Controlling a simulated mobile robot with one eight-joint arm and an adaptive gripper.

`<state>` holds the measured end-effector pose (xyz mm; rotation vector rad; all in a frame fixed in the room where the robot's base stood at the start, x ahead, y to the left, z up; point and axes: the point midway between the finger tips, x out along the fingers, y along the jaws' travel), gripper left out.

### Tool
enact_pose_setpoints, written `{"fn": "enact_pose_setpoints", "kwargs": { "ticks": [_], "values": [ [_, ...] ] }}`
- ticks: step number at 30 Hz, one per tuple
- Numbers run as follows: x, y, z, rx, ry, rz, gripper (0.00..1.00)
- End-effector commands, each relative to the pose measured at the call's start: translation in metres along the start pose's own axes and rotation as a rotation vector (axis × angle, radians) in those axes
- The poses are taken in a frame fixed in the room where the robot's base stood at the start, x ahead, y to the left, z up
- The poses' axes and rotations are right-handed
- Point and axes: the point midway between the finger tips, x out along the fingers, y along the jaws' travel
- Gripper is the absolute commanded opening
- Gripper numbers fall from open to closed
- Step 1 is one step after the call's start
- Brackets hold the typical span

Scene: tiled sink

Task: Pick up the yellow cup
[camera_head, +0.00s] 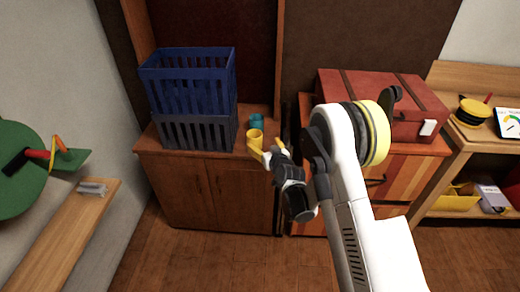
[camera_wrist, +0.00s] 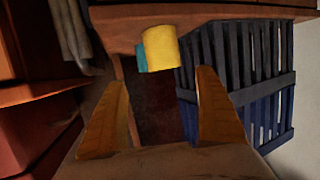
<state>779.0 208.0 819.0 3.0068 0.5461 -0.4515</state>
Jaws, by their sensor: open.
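The yellow cup (camera_head: 255,138) stands on the wooden cabinet top, near its front edge and right of the crates. In the wrist view the yellow cup (camera_wrist: 161,48) is ahead of my fingers, at the top middle. My gripper (camera_head: 268,151) is just right of and in front of the cup in the head view. Its two yellow-orange fingers are spread apart in the wrist view (camera_wrist: 163,110), with nothing between them. A teal cup (camera_head: 257,121) stands behind the yellow cup. It is partly hidden by the yellow cup in the wrist view (camera_wrist: 140,57).
A blue slatted crate (camera_head: 190,80) on a grey one (camera_head: 190,131) stands left of the cups on the wooden cabinet (camera_head: 205,188). A red case (camera_head: 375,95) sits on the cabinet to the right, behind my arm. A shelf (camera_head: 62,235) runs along the left wall.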

Motion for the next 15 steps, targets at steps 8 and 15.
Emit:
{"fn": "enact_pose_setpoints", "kwargs": {
  "ticks": [8,15],
  "values": [
    [0.044,0.0,0.002,0.0,0.0,0.0,0.82],
    [0.069,-0.006,0.003,-0.001,0.0,0.0,0.82]
  ]
}}
